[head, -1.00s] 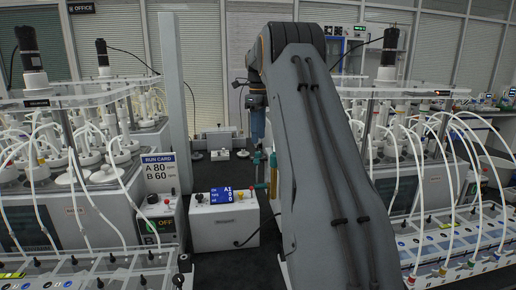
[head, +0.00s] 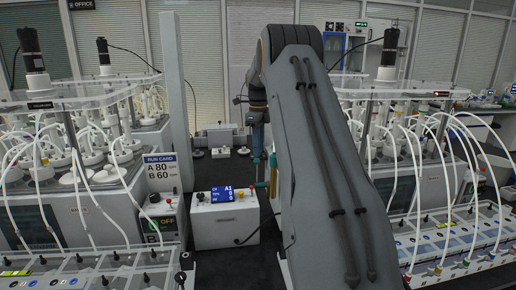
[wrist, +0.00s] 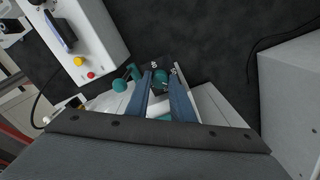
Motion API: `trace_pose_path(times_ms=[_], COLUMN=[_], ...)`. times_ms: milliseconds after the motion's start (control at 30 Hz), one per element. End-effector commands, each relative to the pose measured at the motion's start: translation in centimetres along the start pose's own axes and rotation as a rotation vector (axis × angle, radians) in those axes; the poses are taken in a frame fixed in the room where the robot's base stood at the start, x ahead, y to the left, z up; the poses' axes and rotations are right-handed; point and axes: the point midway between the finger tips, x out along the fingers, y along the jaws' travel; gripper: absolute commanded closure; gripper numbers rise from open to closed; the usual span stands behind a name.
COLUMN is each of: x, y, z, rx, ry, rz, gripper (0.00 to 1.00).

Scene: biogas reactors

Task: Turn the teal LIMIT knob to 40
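A teal lever (wrist: 121,85) sits just left of the fingers. In the head view my gripper (head: 258,158) points down beside teal parts (head: 272,165), and my arm hides much of that spot. The knob's setting cannot be read.
A white box (head: 225,220) with a blue display (head: 221,195) and yellow and red buttons stands left of the gripper. A run card (head: 160,172) reads A 80, B 60. Reactor benches stand on both sides. In the wrist view a pale box (wrist: 292,100) is at right.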

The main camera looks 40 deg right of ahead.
Motion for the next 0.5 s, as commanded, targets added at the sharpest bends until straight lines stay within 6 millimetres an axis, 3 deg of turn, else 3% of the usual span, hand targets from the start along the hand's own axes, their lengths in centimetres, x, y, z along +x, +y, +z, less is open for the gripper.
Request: trace_pose_path(times_ms=[500], x=[-0.07], y=[-0.06], z=[0.00], rx=[-0.131], ry=[0.000], rz=[-0.001], gripper=[1.00])
